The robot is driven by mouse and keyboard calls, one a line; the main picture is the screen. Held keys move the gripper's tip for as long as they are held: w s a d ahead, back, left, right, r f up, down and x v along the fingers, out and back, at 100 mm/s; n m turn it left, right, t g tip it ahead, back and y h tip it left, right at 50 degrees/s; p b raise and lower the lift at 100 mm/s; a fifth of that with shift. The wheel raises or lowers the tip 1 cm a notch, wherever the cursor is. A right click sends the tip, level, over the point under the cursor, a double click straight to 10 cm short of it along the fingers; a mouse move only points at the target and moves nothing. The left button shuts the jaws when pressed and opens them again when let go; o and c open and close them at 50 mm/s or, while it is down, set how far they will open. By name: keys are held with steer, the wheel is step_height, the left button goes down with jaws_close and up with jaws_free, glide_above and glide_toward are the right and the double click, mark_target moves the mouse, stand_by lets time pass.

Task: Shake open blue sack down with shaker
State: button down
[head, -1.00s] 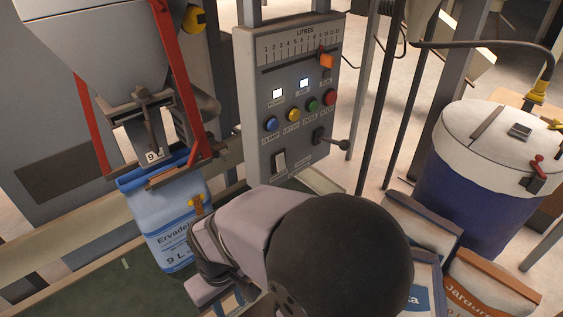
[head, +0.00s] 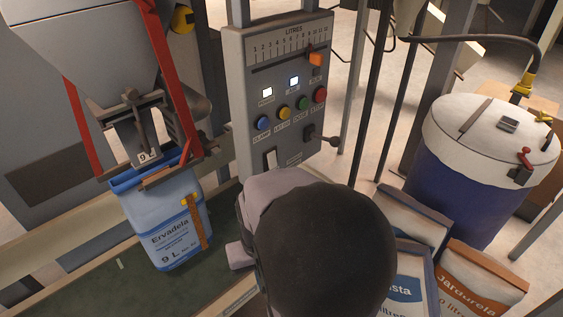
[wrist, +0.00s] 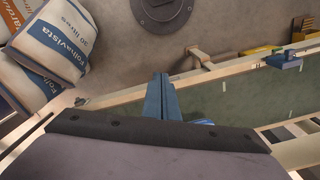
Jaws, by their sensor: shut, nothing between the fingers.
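The blue sack (head: 172,235), printed "Ervadela" and "9 L", hangs upright below the grey hopper (head: 90,50) in the head view. Its dark blue mouth is around the chute, beside the brown bars of the red-armed clamp (head: 172,90). A brown strip with a yellow top (head: 196,228) runs down its right side. On the grey panel (head: 290,90) are a white rocker switch (head: 270,160) and a black-knobbed lever (head: 322,139); I cannot read which label is the shaker. My gripper (wrist: 160,84) is shut and empty in the wrist view. My arm hides it in the head view.
A blue drum with a white lid (head: 480,170) stands at the right. Filled sacks (head: 466,287) lie before it; "Folhavista" sacks (wrist: 47,55) show in the wrist view. A green belt (wrist: 250,97) between wooden rails runs below my gripper. A dark round base (wrist: 162,10) is on the floor.

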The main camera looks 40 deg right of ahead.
steer(key=s+d+r+m+t+p, duration=0.1)
steer(key=s+d+r+m, duration=0.1)
steer(key=d+r+m, duration=0.3)
steer(key=s+d+r+m+t+h, duration=0.1)
steer(key=s+d+m, duration=0.1)
steer(key=d, duration=0.5)
steer(key=s+d+r+m+t+p, duration=0.1)
steer(key=s+d+r+m, duration=0.1)
steer(key=d+m, duration=0.35)
steer(key=w+d+r+t, duration=0.1)
steer(key=w+r+t, duration=0.1)
steer(key=w+r, duration=0.3)
steer(key=w+d+r+t+y, duration=0.1)
steer(key=w+r+t, duration=0.2)
steer(key=w+r, duration=0.2)
step_height(320, 180, up, 3)
steer(key=shift+w+d+f+t, duration=0.1)
steer(key=shift+w+d+t, duration=0.2)
steer(key=shift+w, duration=0.1)
steer(key=shift+w+m, duration=0.1)
steer(key=shift+m, duration=0.15)
